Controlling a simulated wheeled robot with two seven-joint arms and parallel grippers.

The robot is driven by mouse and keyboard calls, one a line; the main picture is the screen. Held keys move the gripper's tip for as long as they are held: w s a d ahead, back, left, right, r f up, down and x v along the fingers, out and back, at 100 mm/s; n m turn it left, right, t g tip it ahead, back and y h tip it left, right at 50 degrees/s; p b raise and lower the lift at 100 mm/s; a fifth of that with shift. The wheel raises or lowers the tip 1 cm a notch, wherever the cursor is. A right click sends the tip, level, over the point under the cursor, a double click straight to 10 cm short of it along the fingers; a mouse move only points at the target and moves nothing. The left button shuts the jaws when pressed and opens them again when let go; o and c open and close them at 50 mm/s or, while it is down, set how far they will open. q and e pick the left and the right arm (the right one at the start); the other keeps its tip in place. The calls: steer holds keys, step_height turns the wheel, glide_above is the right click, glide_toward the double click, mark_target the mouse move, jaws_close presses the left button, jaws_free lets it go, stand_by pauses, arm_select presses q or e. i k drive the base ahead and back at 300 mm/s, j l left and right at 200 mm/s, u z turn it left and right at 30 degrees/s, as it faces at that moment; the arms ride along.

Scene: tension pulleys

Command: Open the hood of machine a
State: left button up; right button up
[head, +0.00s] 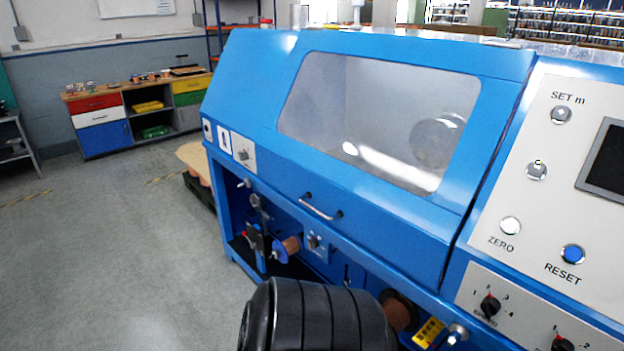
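The blue machine's hood (262,95) has a large clear window (375,115) and is down, closed over the machine's top. A silver bar handle (317,209) sits on the hood's lower front edge, with small dark knobs near its ends. Nothing touches the handle. No label naming the machine can be read. Neither of my grippers shows in the head view. A black ribbed part (318,318) rises from the bottom edge and hides some of the machine's lower front.
A white control panel (528,185) with buttons and dials stands right of the hood. Below the hood is an open bay with copper-coloured spools (291,245). A drawer cabinet (100,125) stands at the back left. The grey floor (115,255) at left is mostly clear.

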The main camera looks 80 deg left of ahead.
mark_target(416, 234)
steer(key=u, duration=2.7)
